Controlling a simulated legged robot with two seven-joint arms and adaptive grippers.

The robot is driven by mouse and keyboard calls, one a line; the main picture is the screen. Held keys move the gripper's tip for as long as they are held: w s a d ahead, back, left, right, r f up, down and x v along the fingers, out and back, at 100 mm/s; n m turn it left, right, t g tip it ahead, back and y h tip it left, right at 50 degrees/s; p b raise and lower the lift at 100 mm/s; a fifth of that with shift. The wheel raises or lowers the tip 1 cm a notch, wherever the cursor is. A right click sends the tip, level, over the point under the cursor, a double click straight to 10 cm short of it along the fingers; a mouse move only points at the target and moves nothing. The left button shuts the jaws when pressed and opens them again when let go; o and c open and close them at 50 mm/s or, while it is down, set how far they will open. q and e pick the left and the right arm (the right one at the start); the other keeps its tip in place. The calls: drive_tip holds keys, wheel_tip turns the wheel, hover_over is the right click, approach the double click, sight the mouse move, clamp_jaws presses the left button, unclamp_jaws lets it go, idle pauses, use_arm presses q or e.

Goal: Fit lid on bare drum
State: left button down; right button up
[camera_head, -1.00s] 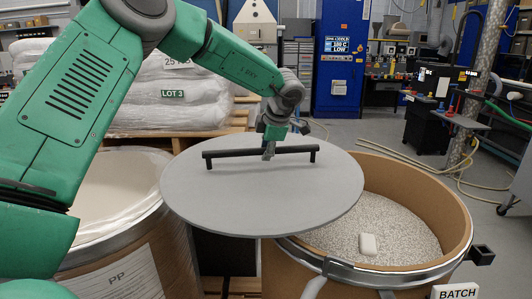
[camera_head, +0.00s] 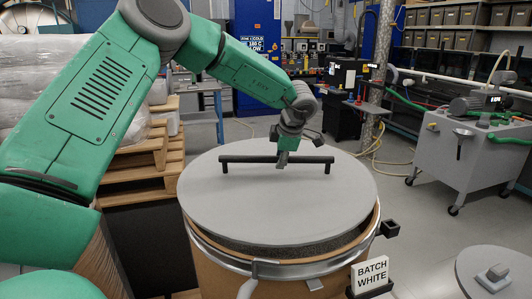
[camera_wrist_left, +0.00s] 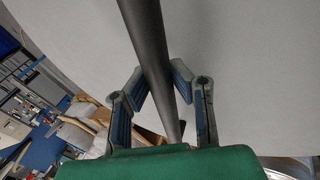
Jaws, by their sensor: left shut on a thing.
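The grey round lid (camera_head: 270,205) is over the bare drum (camera_head: 220,275). A strip of speckled pellets (camera_head: 310,247) shows between its front edge and the drum's rim, so the lid is not flush there. Whether it touches the rim elsewhere, I cannot tell. My left gripper (camera_head: 284,160) is shut on the lid's black bar handle (camera_head: 245,159), near its middle. In the left wrist view the fingers (camera_wrist_left: 160,98) sit either side of the handle (camera_wrist_left: 150,50), with the lid's grey face (camera_wrist_left: 250,60) behind. My right gripper is not in view.
A BATCH WHITE sign (camera_head: 370,274) stands at the drum's right front, below a black bracket (camera_head: 389,228). A grey disc (camera_head: 475,262) with a small block on it is at the lower right. Wooden pallets (camera_head: 150,155) stand on the left.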

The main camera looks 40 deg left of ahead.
sight(285, 173)
use_arm(q)
drive_tip(key=p, duration=0.1)
drive_tip(key=r+m+p, duration=0.1)
drive_tip(key=w+d+r+p, duration=0.1)
drive_tip(key=p, duration=0.1)
drive_tip(key=shift+r+t, duration=0.25)
drive_tip(key=shift+t, duration=0.05)
drive_tip(key=shift+r+m+p, duration=0.1)
drive_tip(key=shift+m+p, duration=0.3)
drive_tip(key=shift+p, duration=0.2)
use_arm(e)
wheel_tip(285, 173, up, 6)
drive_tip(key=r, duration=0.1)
use_arm(q)
wheel_tip(285, 173, down, 4)
drive_tip(key=b, duration=0.4)
drive_tip(key=shift+r+b, duration=0.1)
drive_tip(key=shift+b, duration=0.25)
drive_tip(key=shift+f, duration=0.8)
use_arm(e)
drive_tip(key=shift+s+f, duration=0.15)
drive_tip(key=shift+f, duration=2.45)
use_arm(q)
drive_tip(key=shift+s+d+r+p, duration=0.1)
drive_tip(key=shift+r+p, duration=0.1)
drive_tip(key=shift+p, duration=0.35)
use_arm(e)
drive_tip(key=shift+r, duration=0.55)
